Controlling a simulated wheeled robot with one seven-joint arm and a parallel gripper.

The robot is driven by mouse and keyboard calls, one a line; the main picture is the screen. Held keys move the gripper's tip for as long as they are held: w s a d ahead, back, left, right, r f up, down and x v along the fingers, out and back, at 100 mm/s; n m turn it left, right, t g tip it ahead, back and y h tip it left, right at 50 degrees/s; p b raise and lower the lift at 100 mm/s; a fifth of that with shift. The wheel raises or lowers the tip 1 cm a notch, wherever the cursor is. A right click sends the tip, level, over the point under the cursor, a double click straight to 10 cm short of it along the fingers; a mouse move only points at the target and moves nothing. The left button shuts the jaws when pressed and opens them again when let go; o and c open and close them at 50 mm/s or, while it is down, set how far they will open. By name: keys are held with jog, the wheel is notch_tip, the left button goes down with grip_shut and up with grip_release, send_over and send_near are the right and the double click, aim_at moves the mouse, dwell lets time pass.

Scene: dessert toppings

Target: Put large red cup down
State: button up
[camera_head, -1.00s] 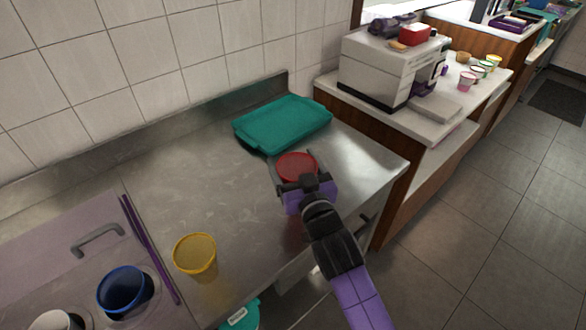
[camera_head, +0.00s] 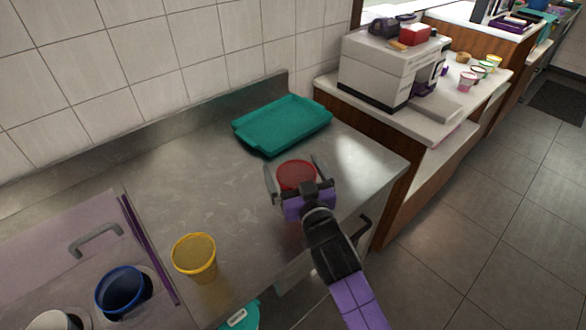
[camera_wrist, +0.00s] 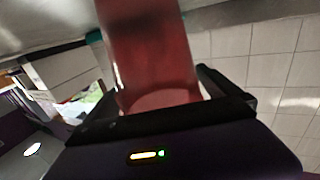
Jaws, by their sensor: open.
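The large red cup (camera_head: 296,174) is on the steel counter (camera_head: 190,170) in front of the teal tray, its round top showing in the head view; its lower part is hidden behind my gripper. My gripper (camera_head: 296,180) is open, with one finger on each side of the cup and a gap showing at both sides. In the wrist view the red cup (camera_wrist: 150,60) fills the upper middle, just in front of the gripper body.
The teal tray (camera_head: 284,125) lies behind the cup. A yellow cup (camera_head: 195,257) stands at the counter's front left, near a blue cup (camera_head: 121,288) in a holder. A grey machine (camera_head: 385,75) stands on the side counter. The steel between tray and yellow cup is clear.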

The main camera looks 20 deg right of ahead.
jog(key=shift+s, duration=0.3)
jog(key=s+b, duration=0.2)
jog(key=s, duration=0.9)
jog(key=shift+s+a, duration=0.2)
jog(key=shift+a, duration=0.25)
jog(key=shift+r, duration=0.1)
jog(key=s+f+n+g+y, duration=0.1)
jog(key=s+f, duration=0.2)
jog(key=s, duration=0.6)
jog(key=s+f+g, duration=0.1)
jog(key=s+f, duration=0.3)
jog(key=s, duration=0.5)
jog(key=s+r+g, duration=0.1)
jog(key=s+r, duration=0.2)
jog(key=s, duration=1.2)
jog(key=shift+s, duration=0.15)
jog(key=shift+d, duration=0.1)
